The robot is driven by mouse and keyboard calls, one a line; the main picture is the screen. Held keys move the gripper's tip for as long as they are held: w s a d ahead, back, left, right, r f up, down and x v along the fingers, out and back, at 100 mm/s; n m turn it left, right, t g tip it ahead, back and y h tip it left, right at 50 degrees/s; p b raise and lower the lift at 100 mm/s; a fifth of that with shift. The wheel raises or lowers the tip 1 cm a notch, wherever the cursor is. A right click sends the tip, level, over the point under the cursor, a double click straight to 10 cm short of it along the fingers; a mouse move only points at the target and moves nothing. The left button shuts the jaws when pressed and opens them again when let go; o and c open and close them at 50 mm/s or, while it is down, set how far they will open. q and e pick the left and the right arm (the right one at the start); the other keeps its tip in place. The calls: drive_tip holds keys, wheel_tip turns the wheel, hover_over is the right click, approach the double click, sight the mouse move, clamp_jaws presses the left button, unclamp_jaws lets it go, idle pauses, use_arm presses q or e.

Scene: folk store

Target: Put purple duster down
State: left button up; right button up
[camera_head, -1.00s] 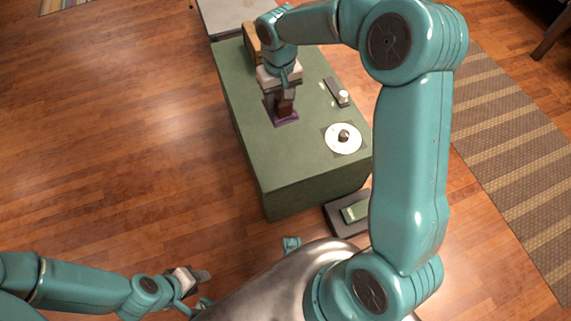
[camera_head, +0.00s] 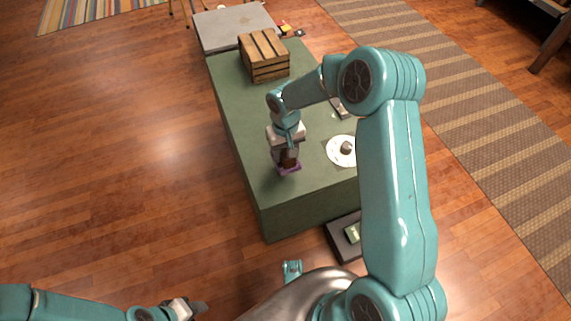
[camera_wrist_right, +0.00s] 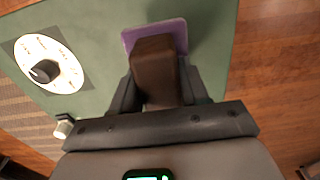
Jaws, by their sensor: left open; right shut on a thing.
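The purple duster shows in the head view as a purple pad (camera_head: 290,169) with a brown block-like handle, low over or on the green table (camera_head: 250,190). My right gripper (camera_head: 287,158) is shut on the brown handle from above. In the right wrist view the handle (camera_wrist_right: 155,65) sits between the dark fingers of my right gripper (camera_wrist_right: 160,95), with the purple pad (camera_wrist_right: 178,32) beyond it. I cannot tell whether the pad touches the table. My left gripper (camera_head: 195,308) is open at the lower left, over the floor and away from the table.
A white round plate (camera_head: 341,151) with a dark knob stands right of the duster. A wooden crate (camera_head: 264,56) stands at the table's far end. A small white-topped item (camera_wrist_right: 63,128) shows in the wrist view. The table is clear left and in front of the duster.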

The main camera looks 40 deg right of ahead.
wheel_tip(320, 180, down, 5)
drive_tip(key=shift+f+b, duration=0.1)
drive_tip(key=shift+b, duration=0.65)
drive_tip(key=shift+f, duration=0.1)
drive_tip(key=o, duration=0.9)
drive_tip(key=shift+o, duration=0.2)
